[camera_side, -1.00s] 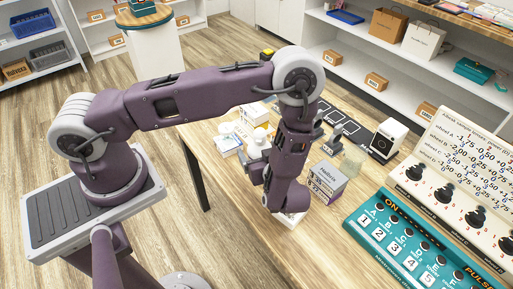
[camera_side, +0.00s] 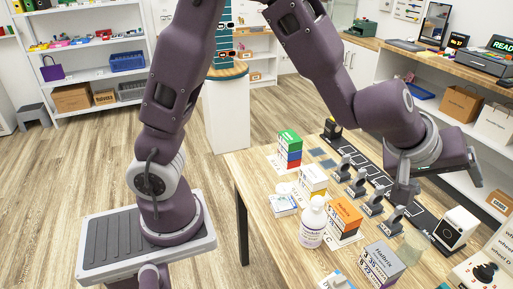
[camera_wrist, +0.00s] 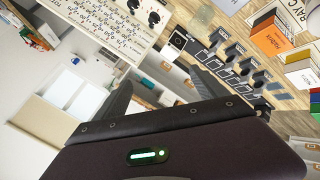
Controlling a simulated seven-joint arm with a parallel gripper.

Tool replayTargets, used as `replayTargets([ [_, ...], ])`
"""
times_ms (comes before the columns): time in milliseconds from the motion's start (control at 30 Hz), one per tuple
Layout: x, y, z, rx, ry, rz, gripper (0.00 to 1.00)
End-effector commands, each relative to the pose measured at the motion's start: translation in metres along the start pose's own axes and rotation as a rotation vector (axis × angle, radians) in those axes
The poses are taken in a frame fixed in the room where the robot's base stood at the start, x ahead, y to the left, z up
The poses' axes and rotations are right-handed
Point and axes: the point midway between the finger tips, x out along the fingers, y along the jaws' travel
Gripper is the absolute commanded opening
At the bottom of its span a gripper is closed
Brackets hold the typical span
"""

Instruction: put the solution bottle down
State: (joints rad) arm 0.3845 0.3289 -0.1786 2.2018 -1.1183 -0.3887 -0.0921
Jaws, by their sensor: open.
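The solution bottle (camera_side: 313,222) is white with a rounded cap and a printed label. It stands upright on the wooden table, in front of an orange-and-white box, in the side view. My gripper (camera_side: 460,162) is raised over the right part of the table, well apart from the bottle. In the wrist view my gripper (camera_wrist: 160,90) shows two dark fingers spread apart with nothing between them. I cannot tell how far above the table it is.
An orange box (camera_side: 345,218), a yellow-and-white box (camera_side: 312,182) and a grey-purple box (camera_side: 380,265) stand close around the bottle. Several grey stands (camera_side: 357,184) line a dark strip behind. A small white device (camera_side: 456,228) is at the right. Bare table (camera_side: 262,235) lies left of the bottle.

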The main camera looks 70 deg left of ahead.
Motion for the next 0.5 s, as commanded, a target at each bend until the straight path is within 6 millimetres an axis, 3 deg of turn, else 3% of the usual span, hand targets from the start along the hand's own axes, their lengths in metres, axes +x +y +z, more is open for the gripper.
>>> replayTargets([
  [33, -0.046, 0.013, -0.014, 0.087, -0.048, 0.088, 0.82],
  [67, -0.073, 0.012, -0.015, 0.159, -0.085, 0.124, 0.82],
  [133, -0.132, -0.010, -0.012, 0.341, -0.149, 0.154, 0.82],
  [200, -0.179, -0.055, -0.005, 0.512, -0.191, 0.112, 0.82],
  [300, -0.226, -0.129, 0.005, 0.688, -0.229, -0.019, 0.82],
  [400, -0.252, -0.185, 0.011, 0.774, -0.252, -0.147, 0.82],
  [500, -0.264, -0.213, 0.013, 0.806, -0.265, -0.217, 0.82],
])
